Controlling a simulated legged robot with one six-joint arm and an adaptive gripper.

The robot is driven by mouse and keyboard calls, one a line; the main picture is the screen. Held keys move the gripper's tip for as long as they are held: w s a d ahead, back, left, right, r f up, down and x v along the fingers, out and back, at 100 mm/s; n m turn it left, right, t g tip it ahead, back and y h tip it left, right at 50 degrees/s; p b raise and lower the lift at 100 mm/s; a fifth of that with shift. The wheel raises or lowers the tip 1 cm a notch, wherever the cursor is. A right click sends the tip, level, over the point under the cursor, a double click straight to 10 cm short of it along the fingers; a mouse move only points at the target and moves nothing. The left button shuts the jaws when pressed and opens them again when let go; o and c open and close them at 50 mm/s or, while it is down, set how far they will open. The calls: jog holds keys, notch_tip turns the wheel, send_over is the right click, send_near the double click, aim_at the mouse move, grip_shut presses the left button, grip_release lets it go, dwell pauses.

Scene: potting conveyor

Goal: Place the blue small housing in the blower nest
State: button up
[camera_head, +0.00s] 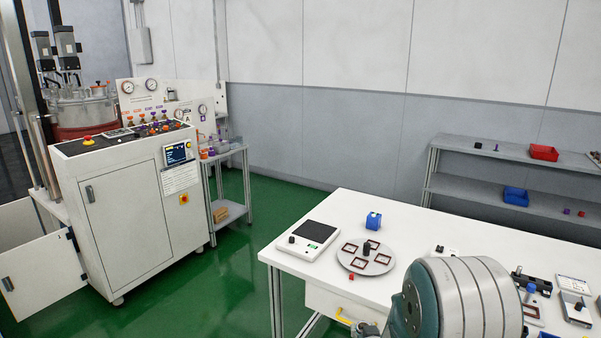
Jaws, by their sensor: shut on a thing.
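A small blue piece (530,288) shows by a black device (541,284) on the right of the white table, just past my arm's large rounded link. I cannot tell whether this piece is the small housing or part of the device. The blower nest cannot be made out for sure among the devices there. My gripper is not clearly visible; my own arm link fills the bottom middle and hides part of the table.
More devices (574,284) stand at the right. A grey shelf (470,147) stands behind.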

jog(key=shift+s+a+f, duration=0.1)
jog(key=shift+a+f, duration=0.15)
jog(key=shift+a, duration=0.15)
jog(key=s+d+r+m+h, duration=0.1)
jog(key=d+r, duration=0.5)
jog(key=d, duration=0.5)
jog(key=s+d+r+m+h, duration=0.1)
jog(key=s+d+r, duration=0.1)
jog(key=d+r, duration=0.4)
jog(key=d, duration=0.5)
jog(key=shift+r, duration=0.15)
